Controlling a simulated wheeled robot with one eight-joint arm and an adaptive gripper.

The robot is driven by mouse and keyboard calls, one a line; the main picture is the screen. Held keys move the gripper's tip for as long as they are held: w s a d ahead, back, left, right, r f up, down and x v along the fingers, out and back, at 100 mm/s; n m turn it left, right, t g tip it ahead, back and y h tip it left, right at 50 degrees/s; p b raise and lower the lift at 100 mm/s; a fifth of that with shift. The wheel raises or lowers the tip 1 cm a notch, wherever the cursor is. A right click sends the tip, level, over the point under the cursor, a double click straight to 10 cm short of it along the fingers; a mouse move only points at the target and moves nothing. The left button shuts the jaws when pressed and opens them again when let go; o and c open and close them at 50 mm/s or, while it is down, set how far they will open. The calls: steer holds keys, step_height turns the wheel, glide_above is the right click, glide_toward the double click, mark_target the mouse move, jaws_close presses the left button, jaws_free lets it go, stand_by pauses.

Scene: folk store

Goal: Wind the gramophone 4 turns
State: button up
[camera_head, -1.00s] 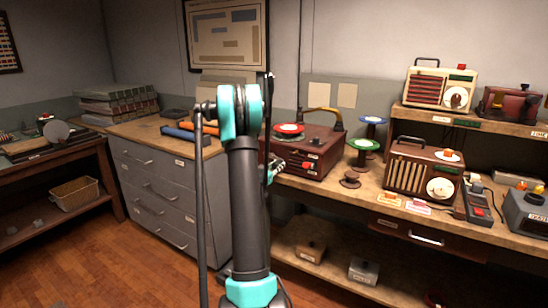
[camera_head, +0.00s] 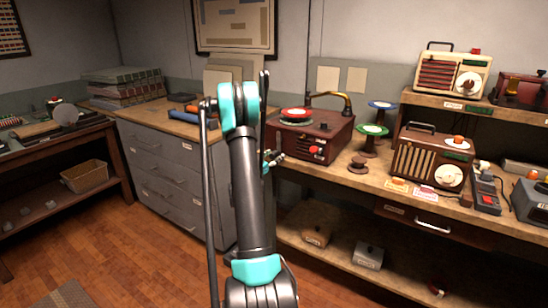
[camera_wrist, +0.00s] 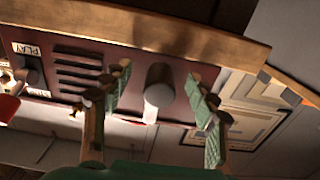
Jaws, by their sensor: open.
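The gramophone (camera_head: 335,128) is a dark red box with a red disc on top and a curved brass arm. It stands on the wooden bench, right of my arm in the head view. Its front (camera_wrist: 95,72) shows in the wrist view with dark slots and a PLAY label. A pale grey cylinder (camera_wrist: 158,92), which looks like the crank handle, points toward the wrist camera. My gripper (camera_wrist: 157,76) is open, one green finger on each side of the cylinder, with gaps visible. In the head view my gripper (camera_head: 273,158) is at the gramophone's left front, partly hidden by my arm.
A red knob (camera_head: 313,150) is on the gramophone's front. Green (camera_head: 371,130) and blue spools and a brown radio (camera_head: 432,158) stand to the right. The bench edge (camera_wrist: 140,24) crosses the wrist view. A grey drawer cabinet (camera_head: 165,178) is left; floor in front is clear.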

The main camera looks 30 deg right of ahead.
stand_by(0.3)
steer(key=v, duration=0.9)
stand_by(0.6)
steer(key=shift+s+a+r, duration=0.1)
stand_by(0.4)
